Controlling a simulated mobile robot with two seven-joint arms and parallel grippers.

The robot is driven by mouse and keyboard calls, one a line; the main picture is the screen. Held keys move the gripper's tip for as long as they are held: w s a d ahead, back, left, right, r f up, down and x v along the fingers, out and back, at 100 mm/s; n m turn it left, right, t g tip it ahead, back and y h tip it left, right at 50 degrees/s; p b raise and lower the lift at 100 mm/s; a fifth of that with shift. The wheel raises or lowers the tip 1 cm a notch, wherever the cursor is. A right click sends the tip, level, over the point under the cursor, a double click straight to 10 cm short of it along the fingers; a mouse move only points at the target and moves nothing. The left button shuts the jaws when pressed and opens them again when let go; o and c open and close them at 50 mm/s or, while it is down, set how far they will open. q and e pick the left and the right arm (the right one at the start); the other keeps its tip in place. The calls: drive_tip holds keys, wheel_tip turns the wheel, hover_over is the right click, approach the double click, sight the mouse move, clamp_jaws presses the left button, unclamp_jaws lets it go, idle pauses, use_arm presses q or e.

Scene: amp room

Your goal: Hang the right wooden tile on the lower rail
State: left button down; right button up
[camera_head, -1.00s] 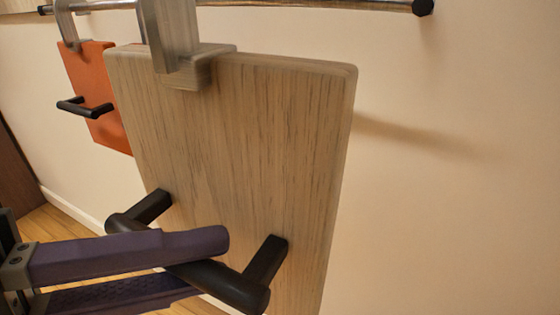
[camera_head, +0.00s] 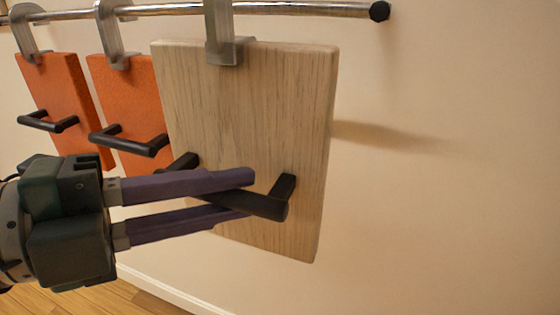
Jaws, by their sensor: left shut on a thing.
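The pale wooden tile (camera_head: 250,110) hangs from a grey metal hook (camera_head: 224,30) at its top edge, tilted slightly in the picture. The hook passes in front of a metal rail (camera_head: 300,9) and leaves the top of the view, so I cannot tell if it rests on the rail. My left gripper (camera_head: 246,195) comes in from the left, with purple fingers above and below the tile's black bar handle (camera_head: 262,206), shut on it. My right gripper is not in view.
Two orange tiles (camera_head: 62,95) (camera_head: 120,80) with black handles hang by hooks on the rail, left of the wooden tile. The rail ends in a black cap (camera_head: 379,11). Bare wall (camera_head: 450,190) lies to the right. Wooden floor (camera_head: 90,300) shows below.

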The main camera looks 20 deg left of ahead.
sight(257, 153)
use_arm(q)
drive_tip(key=shift+w+d+b, duration=0.15)
drive_tip(key=shift+w+b, duration=1.2)
drive_tip(key=shift+w, duration=2.25)
drive_tip(key=shift+w+f, duration=0.2)
drive_tip(key=shift+f+b, duration=0.85)
drive_tip(key=shift+f, duration=0.25)
drive_tip(key=shift+s, duration=0.1)
drive_tip(key=c, duration=0.7)
unclamp_jaws()
drive_tip(key=shift+f, duration=0.1)
